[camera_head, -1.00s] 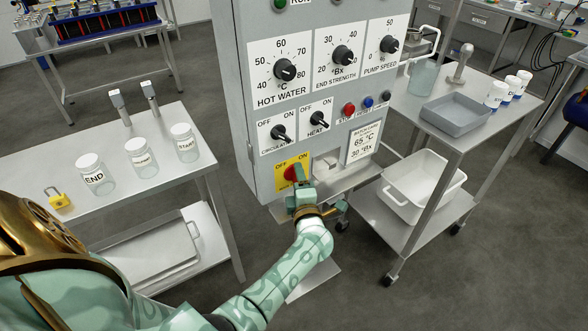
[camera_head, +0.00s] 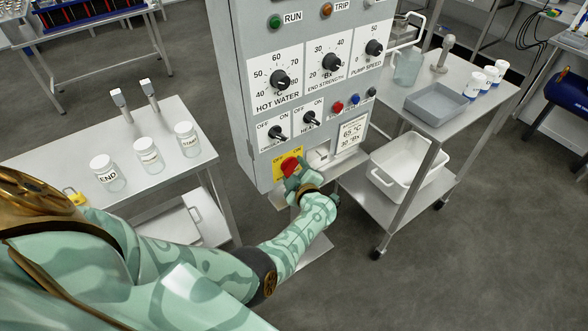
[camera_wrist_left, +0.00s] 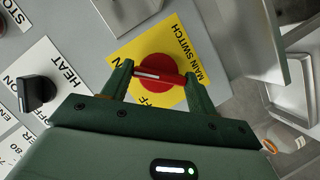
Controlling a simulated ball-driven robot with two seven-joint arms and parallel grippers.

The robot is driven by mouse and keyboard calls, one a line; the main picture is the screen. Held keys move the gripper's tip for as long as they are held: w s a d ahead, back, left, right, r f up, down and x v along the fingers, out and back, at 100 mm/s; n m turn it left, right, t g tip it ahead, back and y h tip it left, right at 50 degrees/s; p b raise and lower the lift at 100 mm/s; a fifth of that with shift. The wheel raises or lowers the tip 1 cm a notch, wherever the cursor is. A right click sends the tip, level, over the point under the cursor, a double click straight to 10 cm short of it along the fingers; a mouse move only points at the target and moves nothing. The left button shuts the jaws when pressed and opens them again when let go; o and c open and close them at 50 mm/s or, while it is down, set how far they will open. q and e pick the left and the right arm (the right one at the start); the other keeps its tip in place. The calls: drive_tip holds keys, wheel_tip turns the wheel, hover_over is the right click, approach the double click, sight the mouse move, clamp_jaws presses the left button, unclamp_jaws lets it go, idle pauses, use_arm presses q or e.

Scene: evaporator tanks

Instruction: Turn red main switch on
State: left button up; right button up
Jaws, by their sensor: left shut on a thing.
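The red main switch (camera_head: 288,164) is a round rotary knob on a yellow plate, low on the grey control panel (camera_head: 241,100). The plate has OFF and ON printed along its top. My left gripper (camera_head: 295,178) is at the switch and partly covers it in the head view. In the left wrist view, the fingers (camera_wrist_left: 157,78) are shut on the red handle of the switch (camera_wrist_left: 158,63), one at each end. The handle's white line lies nearly level across that picture. Part of the plate's lettering is hidden by the gripper. My right gripper is not in view.
The HEAT knob (camera_wrist_left: 36,92) is beside the yellow plate. A table with labelled jars (camera_head: 149,157) stands left of the panel. A cart (camera_head: 400,122) with a grey tray (camera_head: 437,108) stands close on the right. Open floor lies at the lower right.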

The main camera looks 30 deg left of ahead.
use_arm(q)
drive_tip(key=shift+f, duration=0.15)
idle(0.4)
drive_tip(key=o, duration=1)
drive_tip(key=shift+c, duration=0.2)
